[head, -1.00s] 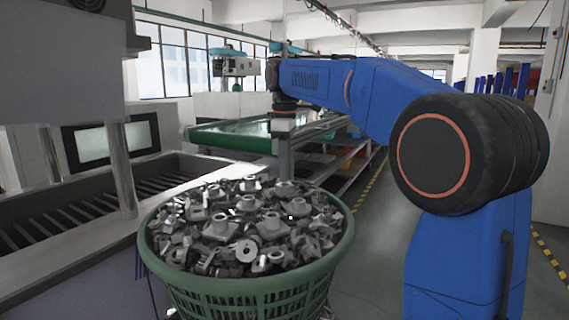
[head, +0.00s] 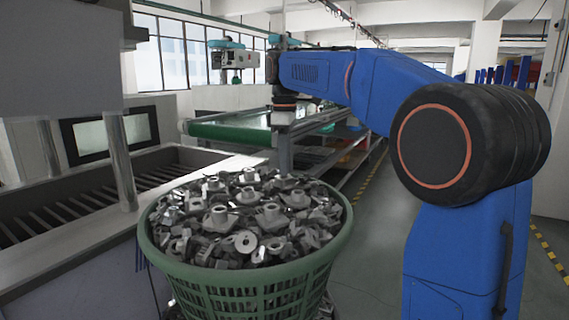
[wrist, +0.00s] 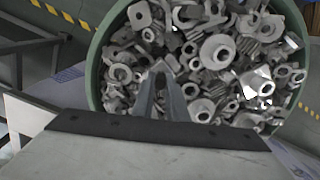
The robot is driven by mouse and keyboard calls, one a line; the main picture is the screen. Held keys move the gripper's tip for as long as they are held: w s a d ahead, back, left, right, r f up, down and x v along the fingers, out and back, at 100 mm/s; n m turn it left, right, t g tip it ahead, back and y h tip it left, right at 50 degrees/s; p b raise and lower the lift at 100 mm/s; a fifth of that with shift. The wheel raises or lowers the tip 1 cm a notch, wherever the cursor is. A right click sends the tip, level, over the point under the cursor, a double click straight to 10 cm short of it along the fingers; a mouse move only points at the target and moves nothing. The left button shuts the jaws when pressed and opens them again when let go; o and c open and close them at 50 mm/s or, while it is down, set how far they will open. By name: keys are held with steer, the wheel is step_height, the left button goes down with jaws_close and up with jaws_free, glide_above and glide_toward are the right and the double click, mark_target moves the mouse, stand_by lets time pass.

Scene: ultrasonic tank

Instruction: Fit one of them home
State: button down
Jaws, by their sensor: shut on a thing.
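Many grey metal parts (head: 245,215), with flanges, bosses and round holes, lie heaped in a green plastic basket (head: 245,280). The wrist view looks down on the same parts (wrist: 217,52) and the basket's rim (wrist: 94,75). My gripper (wrist: 160,78) shows there as two dark fingers drawn close together, over the near left part of the heap. It is shut on a metal part, whose outline I cannot tell from the heap behind it. In the head view I cannot make out the fingertips below my wrist.
A steel tank (head: 70,215) with a slatted rack (head: 30,220) stands left of the basket. A screen (head: 108,137) is behind it. A green conveyor (head: 235,131) and shelving are farther back. An open aisle (head: 375,230) with yellow-black floor tape runs on the right.

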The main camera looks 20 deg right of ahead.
steer(key=shift+f, duration=0.65)
stand_by(1.1)
steer(key=c, duration=1.7)
jaws_free()
steer(key=shift+o, duration=0.2)
step_height(320, 180, up, 12)
steer(key=shift+r, duration=0.15)
steer(key=shift+s, duration=0.1)
